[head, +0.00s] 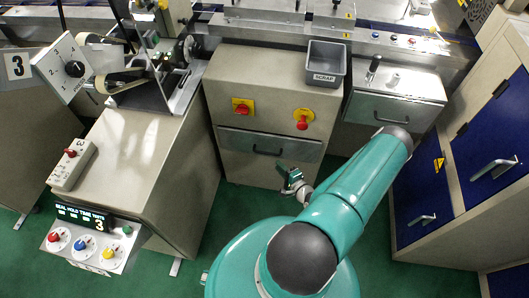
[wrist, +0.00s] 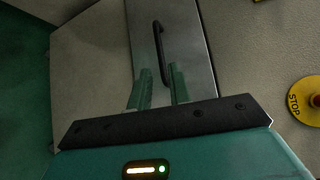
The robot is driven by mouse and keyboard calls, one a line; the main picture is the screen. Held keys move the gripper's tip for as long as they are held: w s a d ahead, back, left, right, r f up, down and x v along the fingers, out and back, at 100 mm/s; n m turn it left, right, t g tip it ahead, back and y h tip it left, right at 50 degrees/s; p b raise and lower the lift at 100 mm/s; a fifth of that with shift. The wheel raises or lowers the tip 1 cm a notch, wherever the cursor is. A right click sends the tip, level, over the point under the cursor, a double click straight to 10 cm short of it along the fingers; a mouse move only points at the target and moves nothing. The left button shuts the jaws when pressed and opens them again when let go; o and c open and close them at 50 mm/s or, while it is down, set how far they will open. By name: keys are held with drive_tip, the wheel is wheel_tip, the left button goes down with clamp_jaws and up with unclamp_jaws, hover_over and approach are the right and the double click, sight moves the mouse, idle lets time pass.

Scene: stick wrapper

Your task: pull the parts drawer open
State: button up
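The parts drawer (head: 245,144) is a grey metal front with a black bar handle (head: 267,152), set across the beige cabinet below the red knobs. It looks shut. In the wrist view the drawer front (wrist: 190,40) runs up the picture, with its handle (wrist: 158,45) just ahead of my fingers. My gripper (head: 291,179) is in front of the cabinet, a little below and right of the handle in the head view. In the wrist view my gripper (wrist: 161,75) has its two green fingers apart with nothing held. The handle's near end overlaps the right finger; contact cannot be told.
A yellow-ringed STOP button (wrist: 315,101) is beside the drawer; it also shows in the head view (head: 302,119). Another handled metal box (head: 395,108) is to the right. Blue-doored cabinets (head: 490,140) stand at far right. Green floor (head: 240,205) is free before the cabinet.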

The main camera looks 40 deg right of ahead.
sight(266, 153)
drive_tip(key=w, duration=0.3)
drive_tip(key=w+d+f, duration=0.1)
drive_tip(key=w, duration=0.6)
drive_tip(key=shift+w+d+f, duration=0.15)
drive_tip(key=shift+w+f, duration=0.05)
drive_tip(key=shift+f, duration=0.1)
clamp_jaws()
